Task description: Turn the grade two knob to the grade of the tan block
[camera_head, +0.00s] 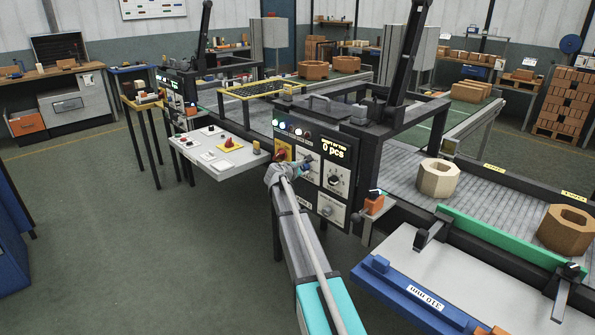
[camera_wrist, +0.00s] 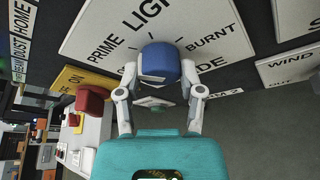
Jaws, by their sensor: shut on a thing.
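The blue grade two knob (camera_wrist: 158,62) sits on a white plate (camera_wrist: 110,32) in the wrist view, with PRIME, LIGHT and BURNT lettered around it. Part of the lettering is hidden. My gripper (camera_wrist: 158,78) has its fingers on both sides of the knob and is shut on it. I cannot make out the knob's pointer. In the head view my gripper (camera_head: 301,169) reaches the dark control panel (camera_head: 317,192). On the conveyor stand a pale cream hexagonal block (camera_head: 437,184) and, nearer at the right, a darker tan-brown one (camera_head: 563,237), each with a hole.
A grey control desk (camera_head: 205,160) with a red knob (camera_head: 229,142) stands to the left. A blue-edged table (camera_head: 415,300) is at the front right. The left floor is clear.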

